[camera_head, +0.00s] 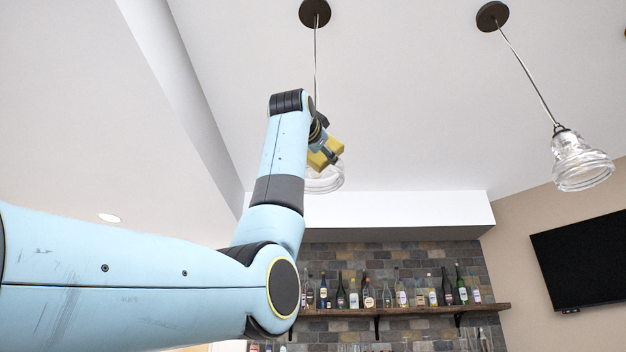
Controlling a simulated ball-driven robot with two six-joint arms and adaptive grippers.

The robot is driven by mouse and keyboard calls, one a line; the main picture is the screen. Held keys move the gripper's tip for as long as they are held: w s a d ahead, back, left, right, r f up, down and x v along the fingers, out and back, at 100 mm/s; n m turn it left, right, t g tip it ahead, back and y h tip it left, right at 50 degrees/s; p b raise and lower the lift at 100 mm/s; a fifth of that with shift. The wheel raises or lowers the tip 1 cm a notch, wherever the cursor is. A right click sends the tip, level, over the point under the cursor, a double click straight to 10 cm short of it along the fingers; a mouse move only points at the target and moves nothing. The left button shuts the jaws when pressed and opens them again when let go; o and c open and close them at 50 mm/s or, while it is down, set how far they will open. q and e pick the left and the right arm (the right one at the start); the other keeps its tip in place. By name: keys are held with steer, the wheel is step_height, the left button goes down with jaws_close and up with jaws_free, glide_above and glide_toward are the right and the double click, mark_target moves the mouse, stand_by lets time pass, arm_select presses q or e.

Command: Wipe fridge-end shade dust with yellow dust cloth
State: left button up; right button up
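My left arm comes in from the left and reaches up to the nearer-centre pendant lamp. My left gripper (328,153) is shut on the yellow dust cloth (318,160), which looks like a folded yellow pad. The cloth is at the upper part of a clear glass shade (325,183); I cannot tell whether they touch. My wrist and the cloth hide much of this shade. A second clear glass shade (582,168) hangs at the right on a slanted cord. No fridge shows, and I cannot make out dust on either shade. My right gripper is not in view.
A ceiling soffit (400,210) runs behind the first shade. Below it, a wooden shelf (410,311) holds several bottles against a stone-tile wall. A dark television (585,262) hangs at the right. The space between the two lamps is clear.

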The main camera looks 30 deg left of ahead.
arm_select(q)
steer(key=s+a, duration=0.1)
steer(key=a+b, duration=0.1)
steer(key=a, duration=0.1)
steer(key=s+a, duration=0.1)
steer(key=shift+s+a, duration=0.25)
steer(key=shift+s, duration=0.05)
stand_by(0.7)
steer(key=shift+d, duration=0.1)
steer(key=s+d+b, duration=0.3)
steer(key=s, duration=0.2)
stand_by(0.3)
steer(key=shift+s, duration=0.1)
steer(key=shift+s+d+b, duration=0.3)
steer(key=shift+s+d, duration=0.15)
steer(key=shift+s, duration=0.2)
steer(key=shift+s+d+b, duration=0.25)
steer(key=shift+s+d, duration=0.15)
steer(key=shift+s, duration=0.2)
